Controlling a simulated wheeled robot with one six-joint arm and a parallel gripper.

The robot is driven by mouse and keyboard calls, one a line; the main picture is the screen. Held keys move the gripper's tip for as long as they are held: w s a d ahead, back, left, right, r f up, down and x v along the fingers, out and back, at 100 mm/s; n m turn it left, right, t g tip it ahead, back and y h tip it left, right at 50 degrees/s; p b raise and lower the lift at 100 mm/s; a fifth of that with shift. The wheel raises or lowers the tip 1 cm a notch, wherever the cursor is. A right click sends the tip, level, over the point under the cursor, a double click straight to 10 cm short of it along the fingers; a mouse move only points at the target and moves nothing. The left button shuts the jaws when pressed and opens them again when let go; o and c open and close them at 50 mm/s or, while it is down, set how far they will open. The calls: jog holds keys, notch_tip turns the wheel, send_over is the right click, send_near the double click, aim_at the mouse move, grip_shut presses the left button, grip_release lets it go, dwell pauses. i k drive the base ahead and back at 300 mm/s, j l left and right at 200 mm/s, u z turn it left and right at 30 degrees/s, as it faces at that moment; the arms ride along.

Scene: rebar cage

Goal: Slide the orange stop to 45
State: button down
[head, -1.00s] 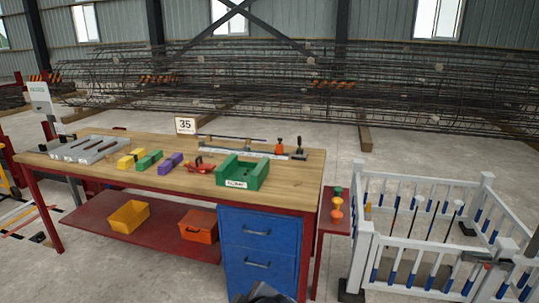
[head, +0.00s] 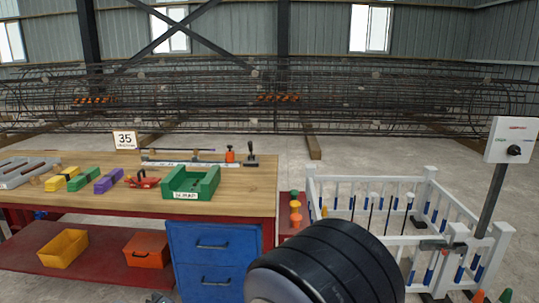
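The orange stop (head: 230,154) stands upright near the right end of a pale scale rail (head: 190,163) at the back of the wooden workbench (head: 255,185). The marks on the rail are too small to read. A dark lever or clamp (head: 252,158) stands just right of the stop. A white sign (head: 125,139) behind the bench reads 35, not 45. My gripper is not in view. A black ribbed part of my arm fills the lower middle, in front of the bench's right side.
A green tray (head: 190,182) sits in front of the rail. A red tool (head: 143,181) and purple (head: 108,180), green and yellow blocks lie to its left. A white fence (head: 365,190) stands right of the bench. A control box (head: 511,140) on a post is at far right.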

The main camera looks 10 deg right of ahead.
aim_at(230, 154)
jog(key=i+j+z, duration=0.2)
jog(key=i+z, duration=0.3)
jog(key=i+j+z, duration=0.3)
jog(key=z, duration=0.15)
jog(key=i+j+z, duration=0.3)
jog(key=j+z, duration=0.2)
jog(key=i+j, duration=0.15)
jog(key=j, duration=0.2)
jog(key=i+j, duration=0.2)
jog(key=j, duration=0.15)
jog(key=i+j+z, duration=0.1)
jog(key=j, duration=0.2)
jog(key=i, duration=0.05)
